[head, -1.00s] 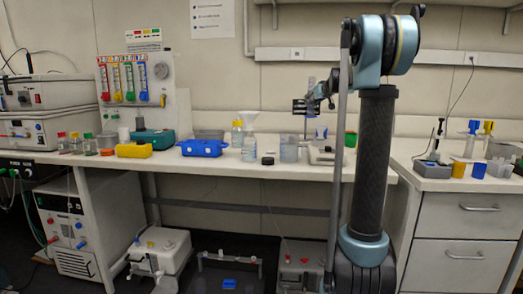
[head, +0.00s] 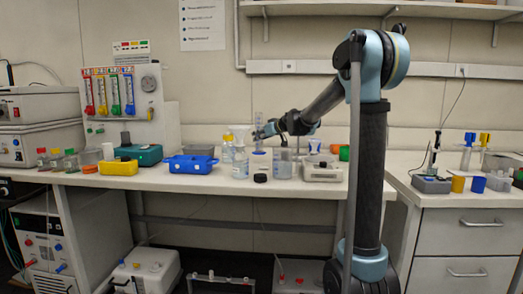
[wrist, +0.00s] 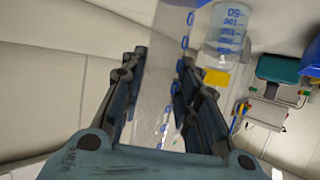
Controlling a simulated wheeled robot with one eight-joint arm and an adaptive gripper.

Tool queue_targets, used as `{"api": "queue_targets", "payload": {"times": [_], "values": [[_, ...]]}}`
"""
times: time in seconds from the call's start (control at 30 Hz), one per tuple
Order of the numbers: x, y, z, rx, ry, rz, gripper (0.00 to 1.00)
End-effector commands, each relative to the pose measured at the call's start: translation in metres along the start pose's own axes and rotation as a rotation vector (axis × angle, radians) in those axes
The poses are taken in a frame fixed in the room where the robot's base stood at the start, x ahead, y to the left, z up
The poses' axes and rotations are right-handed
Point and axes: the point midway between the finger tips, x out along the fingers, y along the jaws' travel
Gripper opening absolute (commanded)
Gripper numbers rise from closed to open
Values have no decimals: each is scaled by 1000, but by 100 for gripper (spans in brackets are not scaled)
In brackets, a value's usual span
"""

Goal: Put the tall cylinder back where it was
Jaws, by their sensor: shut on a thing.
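The tall cylinder (head: 258,119) is clear with blue graduation marks and looks upright in the head view, at the back of the bench behind a clear bottle. My gripper (head: 262,132) is shut around its middle, coming from the right. In the wrist view the clear cylinder (wrist: 153,85) runs between the two fingers of my gripper (wrist: 160,75). Its lower end is partly hidden by the things in front, so I cannot tell whether its foot touches the bench.
Close to the cylinder stand a clear bottle (head: 240,163), a black cap (head: 260,178) and a beaker (head: 283,163). A blue case (head: 190,166) and a yellow box (head: 118,168) are to the left. Clear bench lies along the front edge.

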Motion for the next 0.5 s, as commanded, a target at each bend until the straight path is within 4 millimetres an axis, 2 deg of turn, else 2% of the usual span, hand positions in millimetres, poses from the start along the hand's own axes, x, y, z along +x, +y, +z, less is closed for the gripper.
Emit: {"api": "queue_targets", "payload": {"times": [0.17, 0.5], "values": [[5, -1, 9, -1, 0, -1, 2], [18, -1, 42, 0, 0, -1, 2]]}}
